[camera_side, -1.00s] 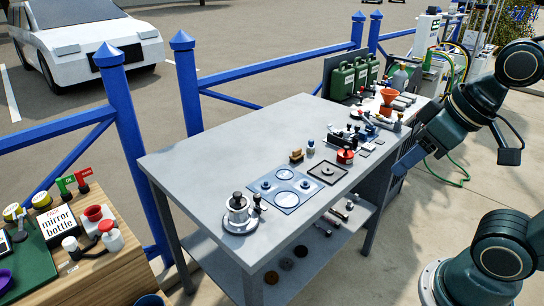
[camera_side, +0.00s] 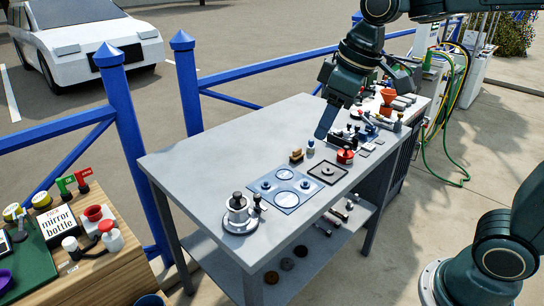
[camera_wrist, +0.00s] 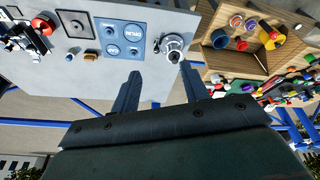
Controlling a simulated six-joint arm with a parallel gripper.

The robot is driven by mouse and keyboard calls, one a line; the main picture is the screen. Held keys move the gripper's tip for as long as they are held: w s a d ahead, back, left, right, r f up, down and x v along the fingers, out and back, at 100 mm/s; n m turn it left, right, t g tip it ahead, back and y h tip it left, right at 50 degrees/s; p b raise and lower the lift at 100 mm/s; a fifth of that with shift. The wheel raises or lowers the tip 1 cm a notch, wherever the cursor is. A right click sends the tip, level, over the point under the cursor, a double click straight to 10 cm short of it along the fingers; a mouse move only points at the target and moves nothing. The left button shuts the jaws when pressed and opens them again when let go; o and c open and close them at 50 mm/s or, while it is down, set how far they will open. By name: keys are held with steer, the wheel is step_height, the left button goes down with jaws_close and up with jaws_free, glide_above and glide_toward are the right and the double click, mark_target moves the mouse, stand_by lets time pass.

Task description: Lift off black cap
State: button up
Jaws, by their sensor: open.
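A silver winch-like drum (camera_side: 238,213) stands on a round pale base at the near end of the grey table. A black cap (camera_side: 237,197) sits on its top. In the wrist view the drum (camera_wrist: 172,44) is beyond my fingers, with the dark cap (camera_wrist: 174,57) at its end. A small black-topped piece (camera_side: 258,201) stands right beside the drum. My gripper (camera_wrist: 158,83) is open and empty. In the side view my gripper (camera_side: 327,121) hangs above the table's far half, well away from the cap. One finger shows clearly there; the other is hard to make out.
A blue mat (camera_side: 286,205) with marked circles and small knobs lies beside the drum. A black square tray (camera_side: 328,171), red-topped part (camera_side: 345,155) and orange funnel (camera_side: 389,96) are farther along. A wooden bench (camera_side: 107,268) stands at left. The table's left part is clear.

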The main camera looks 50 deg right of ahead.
steer(key=w+a+f+n+g, duration=0.1)
steer(key=w+a+f+n, duration=0.1)
steer(key=w, duration=0.5)
steer(key=w+a+f+n+g, duration=0.1)
steer(key=w+a+f+n, duration=0.1)
steer(key=w+a+f, duration=0.3)
steer(key=w, duration=0.3)
steer(key=shift+w+f+n, duration=0.3)
steer(key=shift+f, duration=0.05)
glide_above(237, 193)
steer(key=s, duration=0.1)
steer(key=shift+d+f, duration=0.2)
steer(key=shift+f, duration=1.95)
steer(key=shift+d+f, duration=0.15)
steer(key=shift+f, duration=1.95)
steer(key=shift+f, duration=0.1)
steer(key=shift+w+a+f, duration=0.15)
steer(key=shift+f, duration=1.1)
steer(key=shift+w+a+f, duration=0.15)
steer(key=shift+f, duration=1.05)
steer(key=shift+c, duration=0.3)
jaws_close()
